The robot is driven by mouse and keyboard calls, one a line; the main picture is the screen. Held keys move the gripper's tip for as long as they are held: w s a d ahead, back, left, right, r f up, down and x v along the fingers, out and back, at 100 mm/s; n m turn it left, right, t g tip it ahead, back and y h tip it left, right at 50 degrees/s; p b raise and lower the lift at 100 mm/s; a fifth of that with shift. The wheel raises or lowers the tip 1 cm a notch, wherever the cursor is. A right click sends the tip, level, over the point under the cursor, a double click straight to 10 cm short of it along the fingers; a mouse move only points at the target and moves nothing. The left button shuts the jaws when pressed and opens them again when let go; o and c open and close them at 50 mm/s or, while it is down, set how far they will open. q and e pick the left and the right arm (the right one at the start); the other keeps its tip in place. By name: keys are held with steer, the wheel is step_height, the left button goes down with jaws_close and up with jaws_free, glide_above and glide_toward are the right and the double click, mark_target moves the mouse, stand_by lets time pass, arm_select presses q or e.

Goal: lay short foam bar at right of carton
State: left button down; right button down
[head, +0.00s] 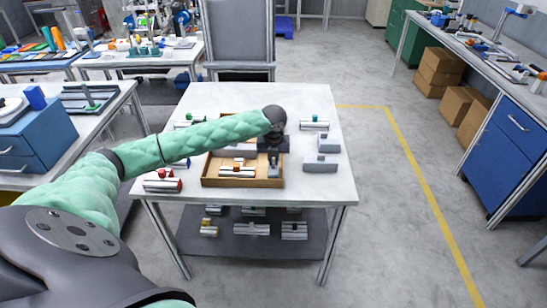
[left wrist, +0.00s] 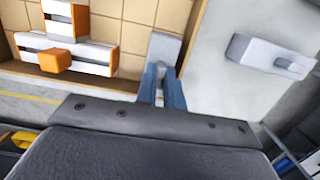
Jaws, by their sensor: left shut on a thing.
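My left gripper (left wrist: 161,88) is shut on a short grey foam bar (left wrist: 164,48). In the left wrist view the bar shows between and beyond the blue-grey fingers, over the right end of the carton and close to its right wall. Whether it touches the carton's floor I cannot tell. In the head view the left gripper (head: 273,160) is at the carton's right side and largely covers the bar. The brown open carton (head: 222,183) stands on the white table and holds orange-and-white pieces (left wrist: 65,50). My right gripper is not in view.
Grey blocks (head: 320,164) stand on the table (head: 318,190) right of the carton; one also shows in the left wrist view (left wrist: 262,50). A red-topped piece (head: 163,184) lies left of the carton. The table's front right corner is clear. A lower shelf (head: 265,243) holds more pieces.

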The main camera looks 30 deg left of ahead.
arm_select(q)
steer(key=shift+f, duration=0.1)
steer(key=c, duration=1.5)
jaws_free()
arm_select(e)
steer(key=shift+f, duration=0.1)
